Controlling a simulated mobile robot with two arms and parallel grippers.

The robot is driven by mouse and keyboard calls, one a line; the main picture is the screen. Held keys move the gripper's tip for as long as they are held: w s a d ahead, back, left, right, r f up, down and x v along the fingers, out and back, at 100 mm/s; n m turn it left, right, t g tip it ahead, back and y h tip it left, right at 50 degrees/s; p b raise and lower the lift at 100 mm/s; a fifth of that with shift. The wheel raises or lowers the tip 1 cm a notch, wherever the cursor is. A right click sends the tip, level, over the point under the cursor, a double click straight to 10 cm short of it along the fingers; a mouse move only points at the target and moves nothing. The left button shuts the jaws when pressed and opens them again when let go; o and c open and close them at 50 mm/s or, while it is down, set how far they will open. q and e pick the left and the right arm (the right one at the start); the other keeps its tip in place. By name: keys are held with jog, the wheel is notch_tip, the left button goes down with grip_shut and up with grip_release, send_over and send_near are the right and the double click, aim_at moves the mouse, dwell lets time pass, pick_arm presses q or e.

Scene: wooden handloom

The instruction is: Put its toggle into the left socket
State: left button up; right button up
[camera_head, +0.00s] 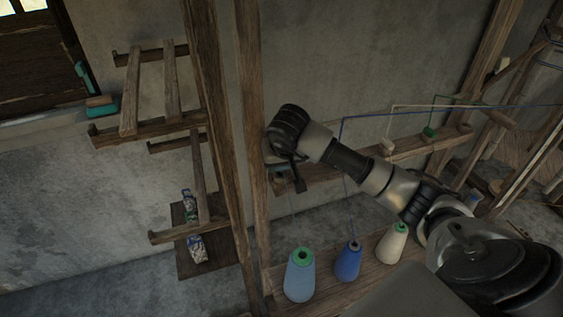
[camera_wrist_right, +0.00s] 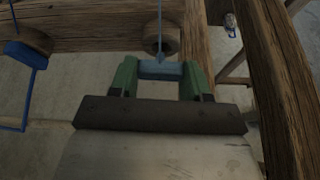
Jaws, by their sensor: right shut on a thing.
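My right gripper (camera_head: 286,174) is at the left end of the wooden rail, beside the upright post, and is partly hidden by its own wrist. In the wrist view its green fingers (camera_wrist_right: 160,72) are shut on a light blue toggle (camera_wrist_right: 159,70), with a thread running up from it. A round wooden socket (camera_wrist_right: 161,38) lies just beyond the toggle, lined up with it; the toggle overlaps its lower edge. I cannot tell whether they touch. A darker blue toggle (camera_wrist_right: 25,55) is at another round socket (camera_wrist_right: 38,40) to the left. My left gripper is out of view.
A light blue cone (camera_head: 300,276), a blue cone (camera_head: 347,262) and a cream cone (camera_head: 391,244) stand on the lower shelf. A cream toggle (camera_head: 388,146) and a green toggle (camera_head: 429,132) are along the rail (camera_head: 410,150). The post (camera_head: 252,130) stands close left of my gripper.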

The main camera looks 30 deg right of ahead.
jog(key=shift+f, duration=0.25)
dwell(0.3)
jog(key=shift+f+b, duration=0.55)
jog(key=shift+b, duration=0.15)
dwell(0.5)
jog(key=o, duration=1.5)
jog(key=shift+c, duration=0.2)
jog(key=shift+r+p, duration=1.9)
jog(key=shift+r, duration=1.65)
jog(key=shift+f, duration=0.1)
